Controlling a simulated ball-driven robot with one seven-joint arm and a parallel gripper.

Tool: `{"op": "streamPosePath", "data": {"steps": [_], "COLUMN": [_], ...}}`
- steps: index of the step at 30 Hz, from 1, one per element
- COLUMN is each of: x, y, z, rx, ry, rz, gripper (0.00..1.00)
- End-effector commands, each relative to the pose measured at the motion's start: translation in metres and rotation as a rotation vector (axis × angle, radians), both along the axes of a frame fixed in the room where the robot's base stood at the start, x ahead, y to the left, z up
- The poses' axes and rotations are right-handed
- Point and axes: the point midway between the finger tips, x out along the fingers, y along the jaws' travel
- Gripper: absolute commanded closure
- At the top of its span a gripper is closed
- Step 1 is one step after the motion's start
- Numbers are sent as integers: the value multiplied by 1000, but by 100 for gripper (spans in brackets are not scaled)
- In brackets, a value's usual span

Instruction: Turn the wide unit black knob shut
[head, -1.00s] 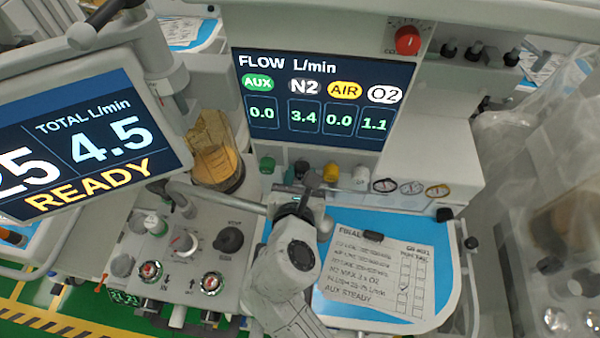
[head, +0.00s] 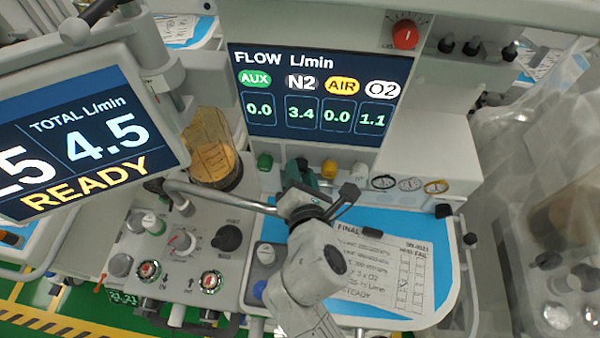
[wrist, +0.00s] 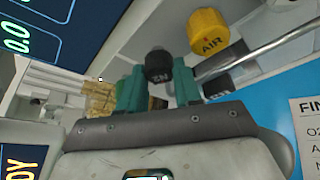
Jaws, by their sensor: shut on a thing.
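The black knob marked N2 (wrist: 158,62) sits below the flow display of the wide unit, beside the yellow AIR knob (wrist: 209,32). In the wrist view, my gripper (wrist: 158,78) has one teal finger on each side of the black knob and is shut on it. In the head view, my gripper (head: 300,182) is at the knob row and mostly hides the black knob. The flow display (head: 315,95) reads N2 3.4, O2 1.1, and AUX and AIR 0.0.
A green knob (head: 264,162) and a white knob (head: 360,171) are in the same row. A bent metal bar (head: 225,195) passes close to my wrist. A checklist sheet (head: 385,270) lies on the blue worktop. A READY monitor (head: 80,140) stands at left.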

Motion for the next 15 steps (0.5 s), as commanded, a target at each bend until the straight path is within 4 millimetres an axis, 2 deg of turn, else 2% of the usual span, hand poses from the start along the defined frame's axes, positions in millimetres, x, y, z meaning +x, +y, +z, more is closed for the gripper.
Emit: {"op": "streamPosePath", "data": {"steps": [11,12,15], "x": [0,0,0], "y": [-1,-1,-1], "z": [0,0,0], "rx": [5,5,4], "ry": [-1,-1,-1], "rz": [-2,-2,-1], "gripper": [97,65,55]}}
